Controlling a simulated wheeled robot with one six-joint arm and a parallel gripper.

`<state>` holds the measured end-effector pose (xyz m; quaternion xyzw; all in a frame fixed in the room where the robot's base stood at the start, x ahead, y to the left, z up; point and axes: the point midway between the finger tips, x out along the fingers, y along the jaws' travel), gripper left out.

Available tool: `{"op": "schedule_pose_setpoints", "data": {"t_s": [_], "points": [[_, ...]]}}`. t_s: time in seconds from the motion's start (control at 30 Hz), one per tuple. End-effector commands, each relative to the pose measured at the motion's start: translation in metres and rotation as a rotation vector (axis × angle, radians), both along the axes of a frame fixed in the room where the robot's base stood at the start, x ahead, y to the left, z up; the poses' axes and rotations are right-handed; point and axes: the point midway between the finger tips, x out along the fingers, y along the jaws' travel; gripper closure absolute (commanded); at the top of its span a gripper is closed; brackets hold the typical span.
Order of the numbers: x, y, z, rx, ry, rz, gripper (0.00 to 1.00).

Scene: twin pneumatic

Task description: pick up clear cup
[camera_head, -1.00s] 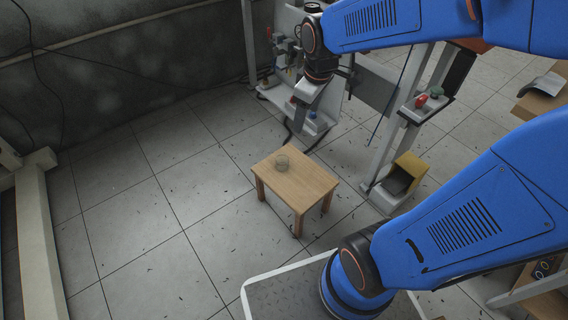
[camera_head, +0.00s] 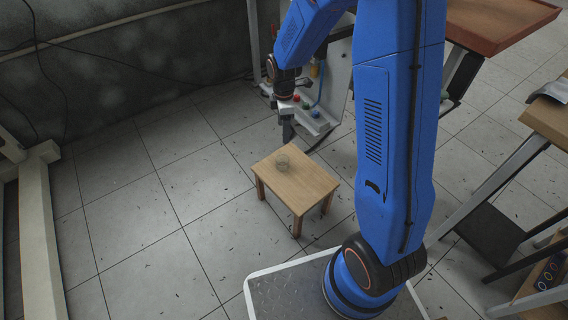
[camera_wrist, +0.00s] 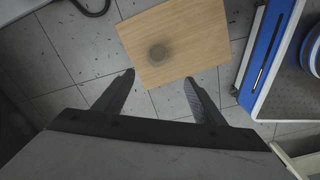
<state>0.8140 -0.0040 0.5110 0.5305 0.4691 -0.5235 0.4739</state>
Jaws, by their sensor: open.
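The clear cup (camera_head: 283,162) stands on a small wooden table (camera_head: 305,187), near its back left corner in the head view. In the wrist view the cup (camera_wrist: 158,52) shows as a small dark round shape on the tabletop (camera_wrist: 200,30). My gripper (camera_head: 288,136) hangs behind the table in the head view, above it and apart from the cup. In the wrist view my gripper (camera_wrist: 159,77) has its two fingers spread with nothing between them, and the cup lies beyond the fingertips.
A white workstation with coloured buttons (camera_head: 312,112) stands behind the table. A wooden bench (camera_head: 548,118) is at the right and a pale beam (camera_head: 40,235) at the left.

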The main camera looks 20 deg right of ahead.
Motion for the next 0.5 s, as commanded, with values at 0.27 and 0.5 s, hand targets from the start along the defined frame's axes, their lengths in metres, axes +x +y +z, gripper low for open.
{"op": "schedule_pose_setpoints", "data": {"t_s": [0.27, 0.5], "points": [[0.006, 0.003, -0.025, -0.002, 0.014, 0.047, 0.36], [0.005, 0.003, -0.063, -0.002, 0.016, 0.046, 0.36]]}}
